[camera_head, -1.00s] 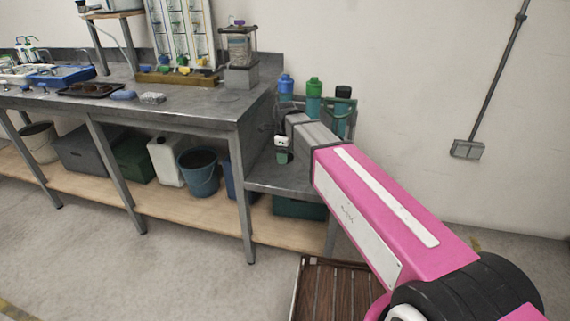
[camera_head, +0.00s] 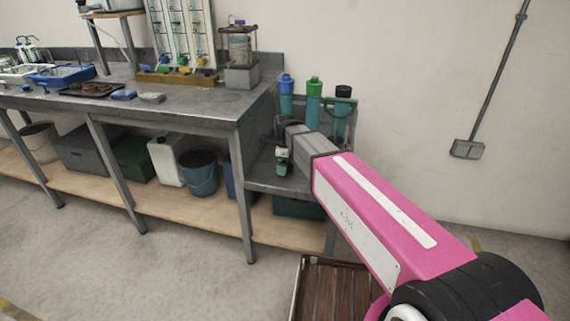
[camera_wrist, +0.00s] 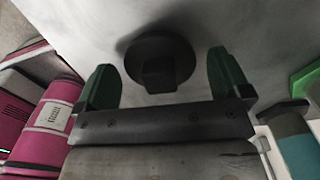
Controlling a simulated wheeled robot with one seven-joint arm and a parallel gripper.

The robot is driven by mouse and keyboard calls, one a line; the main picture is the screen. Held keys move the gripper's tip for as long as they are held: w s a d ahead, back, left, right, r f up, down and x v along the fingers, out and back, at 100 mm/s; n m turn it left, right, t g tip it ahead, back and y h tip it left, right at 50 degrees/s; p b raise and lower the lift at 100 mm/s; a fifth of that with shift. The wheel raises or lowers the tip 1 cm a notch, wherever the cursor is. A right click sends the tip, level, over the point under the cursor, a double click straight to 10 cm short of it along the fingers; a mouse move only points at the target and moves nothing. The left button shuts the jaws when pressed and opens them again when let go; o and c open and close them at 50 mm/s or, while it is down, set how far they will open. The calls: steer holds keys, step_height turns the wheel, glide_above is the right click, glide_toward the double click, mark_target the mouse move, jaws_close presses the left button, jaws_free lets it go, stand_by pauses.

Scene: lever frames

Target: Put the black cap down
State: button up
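The black cap (camera_wrist: 158,58), a round disc with a square knob, lies on a grey surface in the wrist view, with a dark shadow beside it. My gripper (camera_wrist: 162,75) is open. Its two green fingers stand on either side of the cap's knob, with clear gaps to both. In the head view my gripper (camera_head: 282,165) is low over the small grey side table (camera_head: 262,184). I cannot make out the cap there.
Cylinders with blue (camera_head: 286,84), green (camera_head: 313,92) and black (camera_head: 342,92) tops stand in a rack behind my gripper. The metal workbench (camera_head: 205,108) with trays and sponges is at the left. A slatted wooden surface (camera_head: 335,285) is in front below.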

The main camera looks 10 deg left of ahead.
step_height(320, 180, up, 12)
steer(key=shift+r, duration=0.15)
stand_by(0.7)
